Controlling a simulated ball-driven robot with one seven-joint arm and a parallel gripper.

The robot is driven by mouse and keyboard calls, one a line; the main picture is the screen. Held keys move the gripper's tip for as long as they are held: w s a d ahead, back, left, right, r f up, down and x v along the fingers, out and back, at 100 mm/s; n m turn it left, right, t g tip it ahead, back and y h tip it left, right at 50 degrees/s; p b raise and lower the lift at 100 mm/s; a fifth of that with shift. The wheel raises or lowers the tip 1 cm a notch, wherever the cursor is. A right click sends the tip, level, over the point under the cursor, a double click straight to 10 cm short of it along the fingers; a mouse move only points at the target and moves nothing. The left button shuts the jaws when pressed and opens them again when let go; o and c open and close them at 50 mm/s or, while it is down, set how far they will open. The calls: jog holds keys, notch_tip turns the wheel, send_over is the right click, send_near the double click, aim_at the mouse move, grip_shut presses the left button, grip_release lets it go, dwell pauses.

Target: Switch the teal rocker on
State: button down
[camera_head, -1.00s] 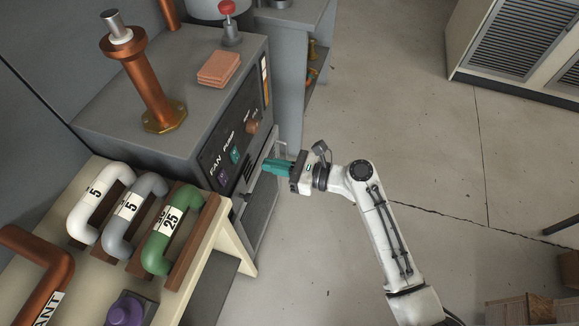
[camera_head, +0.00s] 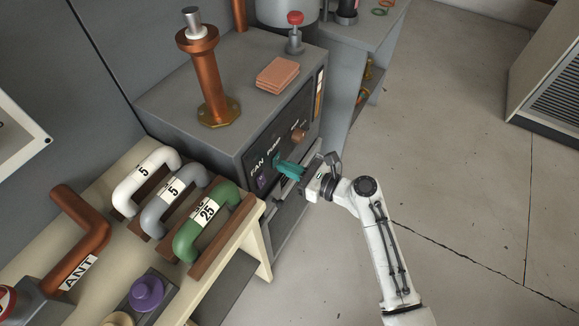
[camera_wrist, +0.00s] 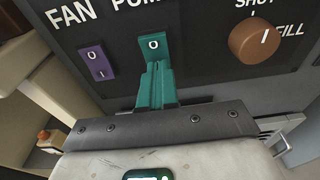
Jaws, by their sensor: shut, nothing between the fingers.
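The teal rocker (camera_wrist: 153,44) sits on the dark panel under the label PUMP. Its upper part with a "0" mark shows in the wrist view; its lower part is hidden behind my fingers. My gripper (camera_wrist: 154,70) has teal fingers, shut and empty, pointing at the panel over the rocker's lower half. In the head view my gripper (camera_head: 279,164) is at the panel front and largely covers the rocker. I cannot tell whether the fingertips touch it.
A purple FAN rocker (camera_wrist: 97,62) is left of the teal one, and a brown knob (camera_wrist: 255,41) is right. In the head view, a bench with white, grey and green (camera_head: 207,222) handles stands front left. Open floor lies right.

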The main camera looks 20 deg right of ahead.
jog(key=v, duration=1)
jog(key=shift+s+d, duration=0.25)
jog(key=shift+s, duration=0.05)
jog(key=s+a+f+n+g+h, duration=0.1)
jog(key=s+f+n+g, duration=0.3)
jog(key=n, duration=0.3)
jog(key=s+a+f+n+g+h, duration=0.2)
jog(key=s+f+n+g, duration=0.1)
jog(key=s+n, duration=0.4)
jog(key=s+d+r+n+g+h, duration=0.2)
jog(key=s+d+n+g+h, duration=0.3)
jog(key=s+n, duration=0.8)
jog(key=shift+d+r+n+h, duration=0.2)
jog(key=shift+d+n+h, duration=0.6)
jog(key=shift+d+h, duration=0.15)
